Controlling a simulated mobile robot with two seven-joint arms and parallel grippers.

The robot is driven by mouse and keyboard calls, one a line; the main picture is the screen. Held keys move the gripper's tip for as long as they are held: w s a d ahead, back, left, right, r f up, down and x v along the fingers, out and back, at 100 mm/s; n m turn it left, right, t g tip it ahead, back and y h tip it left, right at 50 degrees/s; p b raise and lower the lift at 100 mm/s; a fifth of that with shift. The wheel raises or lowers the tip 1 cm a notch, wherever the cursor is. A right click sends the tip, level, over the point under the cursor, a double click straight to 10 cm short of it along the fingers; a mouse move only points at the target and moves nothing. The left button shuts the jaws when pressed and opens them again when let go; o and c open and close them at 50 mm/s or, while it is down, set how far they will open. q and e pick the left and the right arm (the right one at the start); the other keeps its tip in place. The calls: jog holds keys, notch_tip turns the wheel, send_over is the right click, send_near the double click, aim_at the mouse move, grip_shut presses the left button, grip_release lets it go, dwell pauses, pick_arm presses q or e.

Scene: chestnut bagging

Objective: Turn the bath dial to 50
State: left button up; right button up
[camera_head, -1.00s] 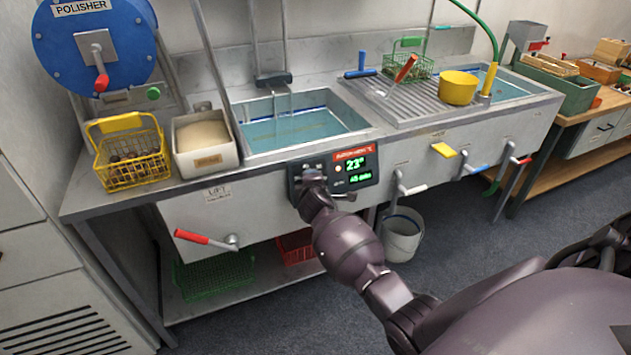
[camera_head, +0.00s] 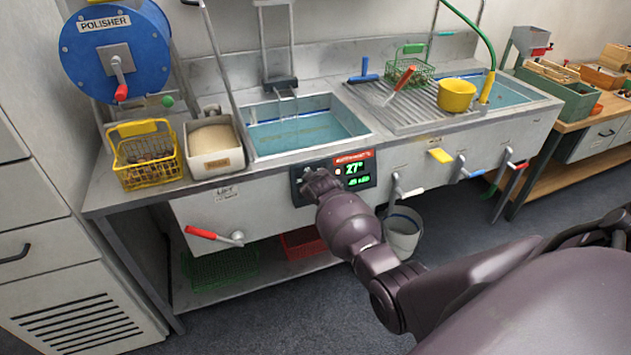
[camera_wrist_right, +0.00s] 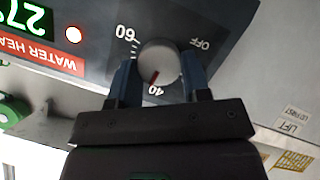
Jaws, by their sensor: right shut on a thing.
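The bath dial (camera_wrist_right: 158,55) is a round grey knob with a red mark, on the dark control panel (camera_head: 357,169) at the sink front. In the right wrist view its red mark points at about the printed 40; OFF and 60 also show around it. My right gripper (camera_wrist_right: 160,68) is shut on the dial, one finger on each side. In the head view the gripper (camera_head: 309,182) and wrist cover most of the dial. My left gripper is not in view.
The water bath (camera_head: 305,132) lies above the panel, with a lift frame in it. A red-handled lever (camera_head: 201,233) sticks out left of the panel, a white-handled one (camera_head: 414,191) to the right. A yellow basket (camera_head: 117,164) stands on the counter at the left.

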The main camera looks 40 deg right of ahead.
jog(key=shift+s+d+m+y+p, duration=0.15)
jog(key=shift+m+y+p, duration=0.45)
jog(key=shift+m, duration=0.95)
jog(key=shift+w+d+m+y+p, duration=0.1)
jog(key=shift+m+y+p, duration=0.15)
jog(key=shift+m+y, duration=1)
jog(key=shift+m+t+h, duration=0.3)
jog(key=shift+m+h, duration=0.05)
jog(key=shift+m, duration=0.15)
jog(key=o, duration=0.9)
